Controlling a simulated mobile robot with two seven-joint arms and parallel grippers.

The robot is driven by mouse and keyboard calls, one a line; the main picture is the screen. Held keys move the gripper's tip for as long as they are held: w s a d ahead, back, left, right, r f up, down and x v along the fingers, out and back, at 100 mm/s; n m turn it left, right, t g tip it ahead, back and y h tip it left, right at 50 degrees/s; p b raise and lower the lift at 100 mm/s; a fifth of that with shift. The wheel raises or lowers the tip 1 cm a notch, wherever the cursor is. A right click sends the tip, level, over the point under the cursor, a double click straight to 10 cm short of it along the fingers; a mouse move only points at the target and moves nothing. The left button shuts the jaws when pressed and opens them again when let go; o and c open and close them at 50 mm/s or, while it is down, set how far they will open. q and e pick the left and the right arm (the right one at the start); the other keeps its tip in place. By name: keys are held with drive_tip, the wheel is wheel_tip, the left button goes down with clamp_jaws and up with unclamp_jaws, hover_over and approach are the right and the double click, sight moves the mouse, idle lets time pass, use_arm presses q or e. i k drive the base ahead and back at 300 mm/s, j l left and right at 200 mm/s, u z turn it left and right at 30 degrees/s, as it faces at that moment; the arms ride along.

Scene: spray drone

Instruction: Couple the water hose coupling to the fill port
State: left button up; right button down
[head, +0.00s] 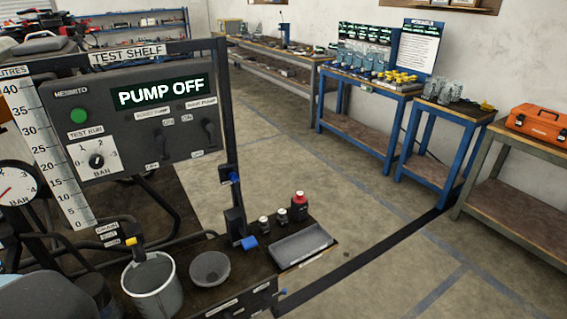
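I cannot make out the water hose coupling or the fill port for certain in the head view. The test shelf (145,125) stands at the left, with a panel that reads PUMP OFF. Black hoses (150,200) run below the panel. Blue-ended fittings show on the right post, one higher up (235,178) and one near its foot (250,243); I cannot tell what they are. A yellow-handled valve (131,241) sits by a drain label. Neither of my grippers is in view.
Blue tables (365,83) and a bench with an orange toolbox (540,122) line the right wall. The floor between (350,195) is clear.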

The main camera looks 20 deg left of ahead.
sight(233, 177)
drive_tip(key=i+z, duration=0.45)
drive_tip(key=i, duration=0.85)
drive_tip(key=i+u, duration=0.35)
drive_tip(key=i+l+u, duration=0.1)
drive_tip(key=i+u, duration=0.25)
drive_tip(key=i+l+u, duration=0.15)
drive_tip(key=u, duration=0.25)
drive_tip(key=i+u, duration=0.15)
drive_tip(key=u, duration=0.3)
drive_tip(key=i+l+u, duration=0.1)
drive_tip(key=u, duration=0.35)
drive_tip(key=i+l+u, duration=0.1)
drive_tip(key=u, duration=0.35)
drive_tip(key=i+l+u, duration=0.15)
drive_tip(key=u, duration=0.25)
drive_tip(key=i+l+u, duration=0.1)
drive_tip(key=u, duration=0.3)
drive_tip(key=i+l+u, duration=0.1)
drive_tip(key=l+u, duration=0.15)
drive_tip(key=u, duration=0.2)
drive_tip(key=i+l+u, duration=0.1)
drive_tip(key=l+u, duration=0.15)
drive_tip(key=i+l+u, duration=0.1)
drive_tip(key=l+u, duration=0.15)
drive_tip(key=l, duration=0.1)
